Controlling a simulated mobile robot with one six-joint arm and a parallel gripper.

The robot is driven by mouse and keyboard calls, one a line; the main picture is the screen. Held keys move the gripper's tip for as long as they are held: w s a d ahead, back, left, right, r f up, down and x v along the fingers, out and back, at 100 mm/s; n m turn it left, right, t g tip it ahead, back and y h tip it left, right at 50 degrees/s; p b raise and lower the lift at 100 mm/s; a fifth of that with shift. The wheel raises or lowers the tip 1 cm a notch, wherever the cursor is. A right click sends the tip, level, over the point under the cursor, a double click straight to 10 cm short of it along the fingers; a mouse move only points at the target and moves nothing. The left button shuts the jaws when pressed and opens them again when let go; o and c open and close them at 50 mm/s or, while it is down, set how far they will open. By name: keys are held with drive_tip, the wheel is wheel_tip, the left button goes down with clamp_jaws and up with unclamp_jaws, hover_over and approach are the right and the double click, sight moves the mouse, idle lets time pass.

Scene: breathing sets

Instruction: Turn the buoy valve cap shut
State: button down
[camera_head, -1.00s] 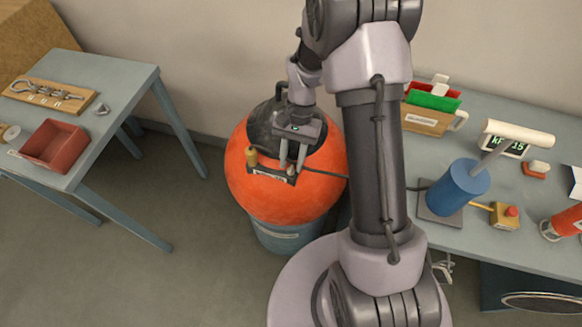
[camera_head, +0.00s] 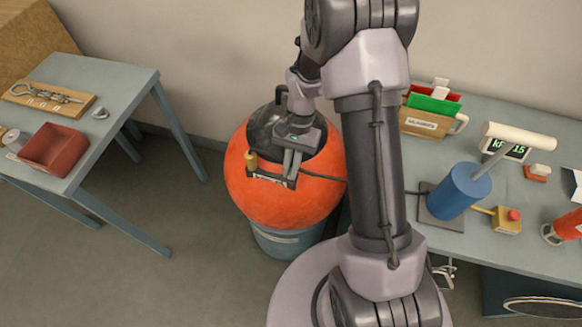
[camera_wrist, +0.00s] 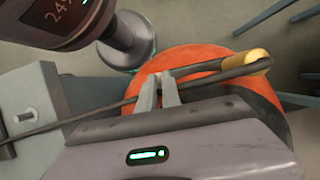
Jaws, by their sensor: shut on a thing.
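The orange buoy (camera_head: 285,205) with a dark top stands in a grey-blue drum-like base in the head view. It also shows behind my fingers in the wrist view (camera_wrist: 215,62). My gripper (camera_head: 290,176) reaches down to the front of the buoy's top. The cap itself is hidden by the fingers. A yellow-ended fitting (camera_head: 251,160) sits left of the fingers in the head view. A dark hose runs across beside the fingers.
A left table (camera_head: 110,80) holds a red tray (camera_head: 54,148) and a wooden board with metal hardware (camera_head: 48,96). The right bench (camera_head: 480,238) holds a blue cylinder (camera_head: 458,190), a green-and-red box and a display. The floor left of the buoy is clear.

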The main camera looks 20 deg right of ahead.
drive_tip(key=m+t+y+b, duration=0.1)
drive_tip(key=m, duration=0.3)
drive_tip(key=m+t+b, duration=0.1)
drive_tip(key=m, duration=0.2)
drive_tip(key=shift+m+t, duration=0.3)
drive_tip(key=shift+m, duration=0.1)
drive_tip(key=m, duration=0.2)
drive_tip(key=m+t+b, duration=0.1)
drive_tip(key=m, duration=0.1)
drive_tip(key=shift+s+f+t+y, duration=0.1)
drive_tip(key=shift+t+y, duration=0.2)
drive_tip(key=shift+m+t+b, duration=0.6)
drive_tip(key=shift+m, duration=1.5)
drive_tip(key=c, duration=1.5)
unclamp_jaws()
drive_tip(key=shift+s, duration=0.1)
drive_tip(key=shift+c, duration=0.2)
